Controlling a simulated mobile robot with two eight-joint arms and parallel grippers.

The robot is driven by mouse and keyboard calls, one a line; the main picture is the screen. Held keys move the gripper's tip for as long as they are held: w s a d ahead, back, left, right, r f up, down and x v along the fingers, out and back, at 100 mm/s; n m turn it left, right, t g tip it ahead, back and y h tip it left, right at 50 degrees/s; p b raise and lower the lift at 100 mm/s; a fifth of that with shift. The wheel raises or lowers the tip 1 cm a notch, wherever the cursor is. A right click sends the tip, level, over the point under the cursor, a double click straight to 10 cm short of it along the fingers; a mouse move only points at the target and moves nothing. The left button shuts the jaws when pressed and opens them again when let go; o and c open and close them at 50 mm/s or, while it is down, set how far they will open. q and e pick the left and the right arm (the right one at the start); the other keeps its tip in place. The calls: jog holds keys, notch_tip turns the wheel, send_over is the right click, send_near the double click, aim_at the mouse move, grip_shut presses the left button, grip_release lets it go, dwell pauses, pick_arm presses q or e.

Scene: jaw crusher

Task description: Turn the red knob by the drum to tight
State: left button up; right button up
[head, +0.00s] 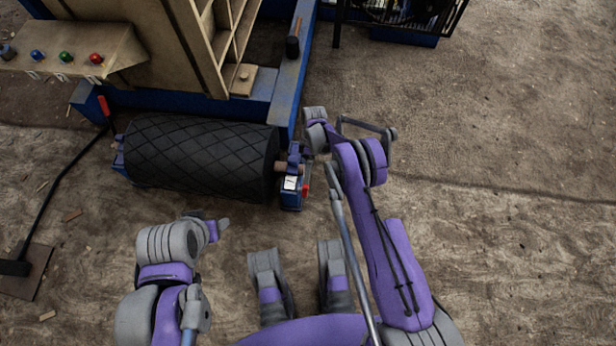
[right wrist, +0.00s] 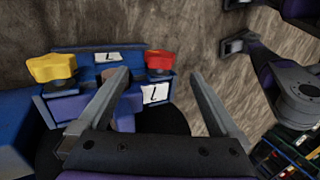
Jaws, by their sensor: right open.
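The red knob (head: 304,178) is on the blue bracket (head: 291,192) at the right end of the black drum (head: 200,158). In the right wrist view the lobed red knob (right wrist: 160,61) sits on the bracket's right side, above a white label (right wrist: 156,93) with a black mark. My right gripper (right wrist: 160,76) is open and empty. Its fingers lie either side of the red knob in the picture; whether the knob is between the tips in depth is unclear. In the head view my right wrist hangs near the bracket. My left gripper (head: 219,225) is in front of the drum; its jaws are unclear.
A yellow knob (right wrist: 53,68) sits on the bracket's left side in the right wrist view. The blue machine frame (head: 290,80) stands behind the drum. A button panel (head: 75,47) is at the upper left. The ground at right is clear.

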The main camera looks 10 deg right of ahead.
aim_at(305, 189)
jog(key=shift+w+r, duration=0.1)
jog(key=shift+r, duration=0.2)
jog(key=s+a+t, duration=0.1)
jog(key=s+f+t+h, duration=0.1)
jog(key=shift+s+a+f+t, duration=0.2)
jog(key=shift+a+t, duration=0.2)
jog(key=s+t, duration=0.1)
jog(key=s+r+t, duration=0.1)
jog(key=s+a+t+h, duration=0.1)
jog(key=shift+s+r, duration=0.2)
jog(key=shift+r, duration=0.2)
jog(key=shift+s+r+t, duration=0.25)
jog(key=shift+t, duration=0.25)
jog(key=f, duration=0.3)
jog(key=w+f+b, duration=0.1)
jog(key=f, duration=0.3)
jog(key=f+b, duration=0.1)
jog(key=f, duration=0.2)
jog(key=shift+w+d+f, duration=0.25)
jog(key=shift+w+d, duration=0.05)
jog(key=shift+w, duration=0.1)
